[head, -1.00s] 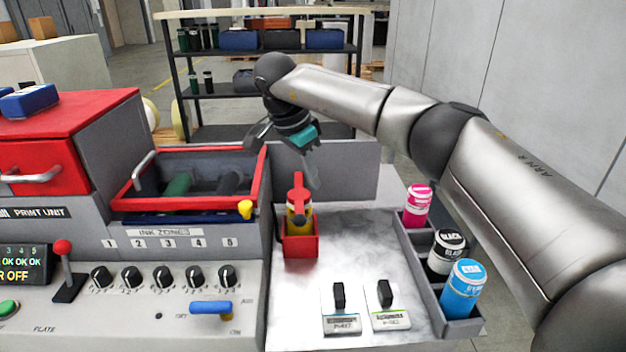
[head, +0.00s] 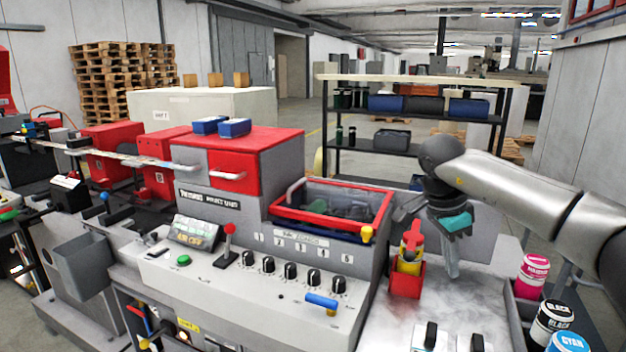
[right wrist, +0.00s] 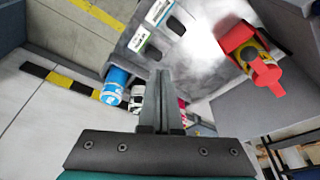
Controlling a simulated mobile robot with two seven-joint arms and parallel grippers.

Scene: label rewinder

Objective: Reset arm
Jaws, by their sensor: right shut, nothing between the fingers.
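My right arm reaches in from the right in the head view. My right gripper (head: 452,268) hangs pointing down above the grey metal worktop (head: 450,300), right of the red holder (head: 406,281). Its fingers are shut with nothing between them; in the right wrist view the closed fingers (right wrist: 160,100) point up the picture. A yellow bottle with a red top (head: 411,246) stands in the red holder; it also shows in the right wrist view (right wrist: 262,70), apart from the fingers. My left gripper is not in view.
Magenta (head: 532,276), black (head: 550,322) and cyan (head: 568,343) ink bottles stand in a tray at the right edge. The print unit (head: 240,200) with its red-rimmed ink trough (head: 330,228) stands left of the gripper. A shelf (head: 410,115) is behind.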

